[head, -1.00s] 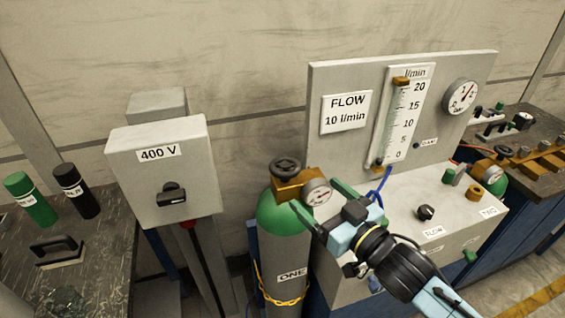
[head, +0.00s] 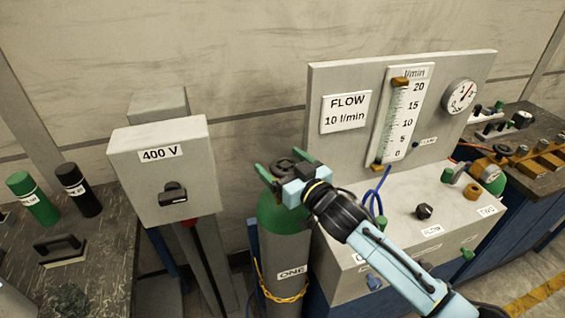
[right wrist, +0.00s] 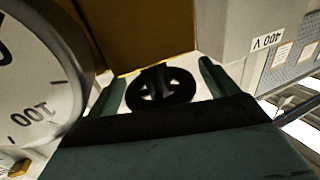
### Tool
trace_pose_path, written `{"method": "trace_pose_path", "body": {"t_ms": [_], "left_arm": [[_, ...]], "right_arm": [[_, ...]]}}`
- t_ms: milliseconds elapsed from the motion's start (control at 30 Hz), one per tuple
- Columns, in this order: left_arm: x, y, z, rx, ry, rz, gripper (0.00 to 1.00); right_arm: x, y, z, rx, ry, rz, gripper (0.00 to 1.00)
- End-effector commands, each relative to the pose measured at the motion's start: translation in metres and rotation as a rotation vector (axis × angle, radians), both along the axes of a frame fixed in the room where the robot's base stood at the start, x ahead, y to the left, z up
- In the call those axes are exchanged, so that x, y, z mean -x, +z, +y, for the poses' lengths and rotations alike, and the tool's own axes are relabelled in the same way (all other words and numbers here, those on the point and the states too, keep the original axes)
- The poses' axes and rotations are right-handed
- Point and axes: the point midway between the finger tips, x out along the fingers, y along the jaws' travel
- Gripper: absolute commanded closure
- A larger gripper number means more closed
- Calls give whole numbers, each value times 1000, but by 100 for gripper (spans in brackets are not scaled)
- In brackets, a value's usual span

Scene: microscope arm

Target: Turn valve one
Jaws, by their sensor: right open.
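Valve one is a black round handwheel (head: 284,163) on top of the green-shouldered gas cylinder labelled ONE (head: 285,240). My right gripper (head: 281,166) is open at the handwheel, with green fingers on either side of it. In the right wrist view the black spoked handwheel (right wrist: 160,88) lies between the two spread fingers, and a gap shows on each side. The brass valve body is mostly hidden behind my gripper in the head view. A gauge dial (right wrist: 35,85) is close at the left of the wrist view. My left gripper is not in view.
A grey 400 V box (head: 165,170) stands left of the cylinder. The flow panel (head: 345,75) and its grey console (head: 400,215) are to the right. A yellow chain (head: 285,292) circles the cylinder. A blue hose (head: 378,190) hangs by the console.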

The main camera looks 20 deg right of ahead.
Motion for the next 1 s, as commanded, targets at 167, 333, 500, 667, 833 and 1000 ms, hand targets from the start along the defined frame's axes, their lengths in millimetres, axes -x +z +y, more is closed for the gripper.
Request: {"method": "trace_pose_path", "body": {"t_ms": [167,333,500,667,833,1000], "left_arm": [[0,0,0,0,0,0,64],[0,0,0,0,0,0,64],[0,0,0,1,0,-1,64],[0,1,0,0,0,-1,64],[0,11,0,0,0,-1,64],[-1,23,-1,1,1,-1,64]], "right_arm": [[-1,0,1,0,0,0,14],[-1,0,0,0,0,0,26],[0,0,0,0,0,0,48],[0,0,0,0,3,0,59],[-1,2,2,8,71,-2,59],[-1,3,3,10,202,-4,59]]}}
